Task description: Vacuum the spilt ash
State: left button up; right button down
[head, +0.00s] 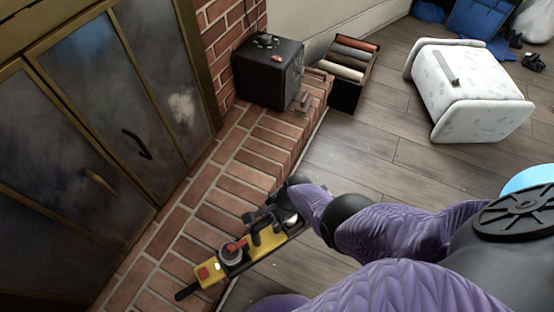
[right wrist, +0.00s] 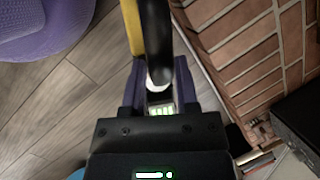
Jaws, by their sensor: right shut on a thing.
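A yellow and black handheld vacuum (head: 236,257) with a red button is over the brick hearth (head: 213,221), near its front edge. I cannot tell whether it touches the bricks. My right gripper (head: 284,205) is shut on the vacuum's black handle. In the right wrist view the fingers (right wrist: 160,95) close around the dark handle (right wrist: 156,40), with a yellow part beside it. I cannot make out any ash on the bricks; the vacuum and my arm hide part of the hearth. My left gripper is not in view.
Glass fireplace doors (head: 101,122) with smudges stand at the left, shut. A black box (head: 266,72) sits at the hearth's far end, beside a black crate (head: 347,78) of rolls. A white spotted stool (head: 473,90) is on the wooden floor (head: 366,150), which is clear between.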

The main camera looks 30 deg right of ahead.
aim_at(254, 230)
jog(key=shift+s+a, duration=0.15)
jog(key=shift+a, duration=2.75)
jog(key=shift+w+d, duration=0.15)
jog(key=shift+d, duration=1.6)
jog(key=shift+w+d, duration=0.1)
jog(key=shift+d, duration=1.65)
jog(key=shift+d+b, duration=0.75)
jog(key=shift+d, duration=2.1)
notch_tip(254, 230, up, 7)
jog(key=p, duration=0.6)
jog(key=shift+w, duration=0.2)
jog(key=shift+f, duration=0.1)
